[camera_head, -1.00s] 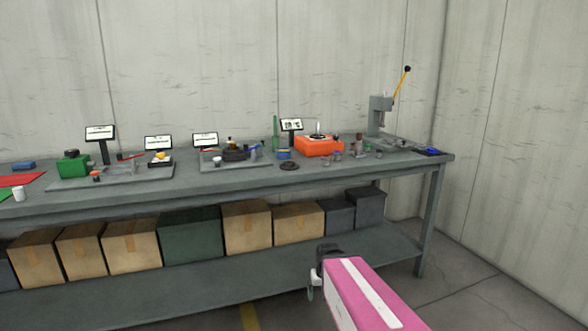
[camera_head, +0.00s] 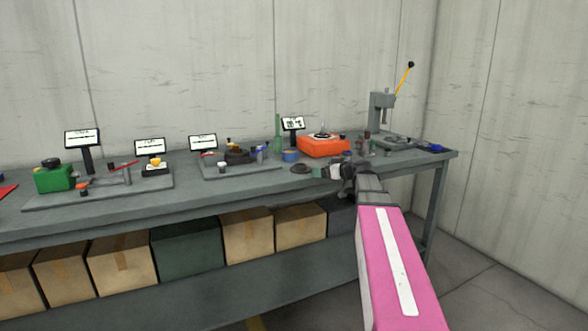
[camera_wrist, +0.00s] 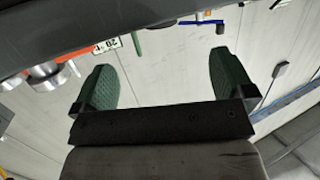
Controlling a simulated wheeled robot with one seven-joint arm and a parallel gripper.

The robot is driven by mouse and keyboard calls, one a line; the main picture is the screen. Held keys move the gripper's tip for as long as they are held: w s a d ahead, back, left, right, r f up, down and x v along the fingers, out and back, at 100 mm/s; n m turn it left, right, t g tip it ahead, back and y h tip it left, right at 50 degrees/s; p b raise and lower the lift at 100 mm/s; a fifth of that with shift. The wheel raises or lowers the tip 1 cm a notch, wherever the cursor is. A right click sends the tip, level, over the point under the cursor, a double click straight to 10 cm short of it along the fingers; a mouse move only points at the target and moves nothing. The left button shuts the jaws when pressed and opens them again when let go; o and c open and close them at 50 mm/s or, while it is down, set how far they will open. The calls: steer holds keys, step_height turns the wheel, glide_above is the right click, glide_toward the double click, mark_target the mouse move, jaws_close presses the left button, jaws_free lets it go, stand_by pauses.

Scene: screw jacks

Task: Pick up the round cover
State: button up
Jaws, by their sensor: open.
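A low dark round disc (camera_head: 301,169), which looks like the round cover, lies flat on the grey workbench (camera_head: 215,187) near its front edge. It is in front of the orange box. My gripper (camera_head: 328,171) is at the bench's front edge, just right of the disc and apart from it. In the wrist view my gripper (camera_wrist: 164,84) shows two green pads spread wide with nothing between them.
An orange box (camera_head: 324,146) stands behind the disc, with a blue round item (camera_head: 290,155) to its left. A grey press (camera_head: 381,114) with a yellow lever stands at the right. Small parts stand near my gripper.

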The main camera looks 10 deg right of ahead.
mark_target(299, 168)
steer(key=x, duration=0.6)
steer(key=shift+w+r, duration=0.15)
steer(key=shift+w, duration=0.05)
steer(key=shift+r+x, duration=0.2)
steer(key=shift+x, duration=0.7)
steer(key=shift+r+x, duration=0.15)
steer(key=shift+x, duration=0.75)
steer(key=shift+r+x, duration=0.2)
steer(key=shift+x, duration=0.7)
steer(key=shift+a+f, duration=0.15)
steer(key=shift+c, duration=0.3)
steer(key=c, duration=0.7)
